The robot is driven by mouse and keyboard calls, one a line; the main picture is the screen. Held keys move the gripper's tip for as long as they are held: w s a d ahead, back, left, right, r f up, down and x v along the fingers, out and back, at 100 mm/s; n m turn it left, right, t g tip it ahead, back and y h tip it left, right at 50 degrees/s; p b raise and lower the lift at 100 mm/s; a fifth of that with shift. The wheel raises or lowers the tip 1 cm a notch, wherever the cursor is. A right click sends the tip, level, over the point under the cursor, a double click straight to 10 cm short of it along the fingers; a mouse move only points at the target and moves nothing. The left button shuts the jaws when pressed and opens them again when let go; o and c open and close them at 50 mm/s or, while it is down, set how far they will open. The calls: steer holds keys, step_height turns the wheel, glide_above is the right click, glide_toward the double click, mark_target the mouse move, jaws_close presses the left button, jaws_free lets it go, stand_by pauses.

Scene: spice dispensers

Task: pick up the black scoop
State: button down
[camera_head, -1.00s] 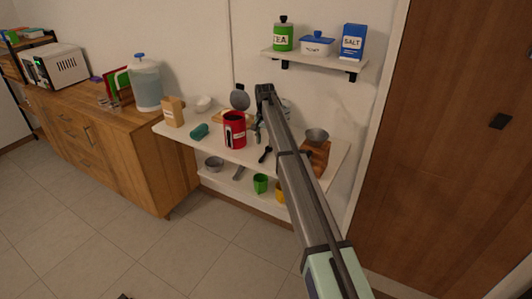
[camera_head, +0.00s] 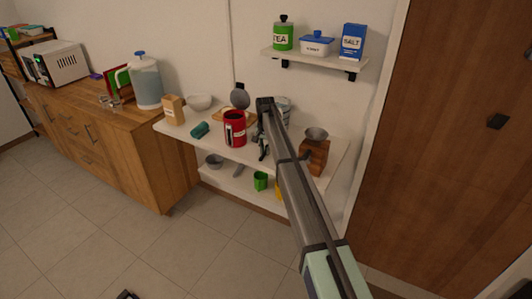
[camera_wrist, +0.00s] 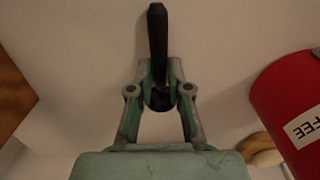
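The black scoop (camera_wrist: 157,35) shows in the wrist view, its dark handle pointing up the picture, away from my gripper's base. My gripper (camera_wrist: 160,80) has its two fingers drawn in on both sides of the scoop's near end and looks shut on it. The fingers hide part of that end. In the head view my gripper (camera_head: 263,148) is low over the white table (camera_head: 225,152), right of the red coffee canister. I cannot tell whether the scoop is clear of the surface.
The red coffee canister (camera_head: 235,129) stands close to the left of my gripper; it also shows in the wrist view (camera_wrist: 297,105). A wooden grinder (camera_head: 313,155) is to the right.

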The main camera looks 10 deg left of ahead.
stand_by(0.4)
step_height(320, 180, up, 20)
steer(key=b, duration=0.4)
stand_by(0.4)
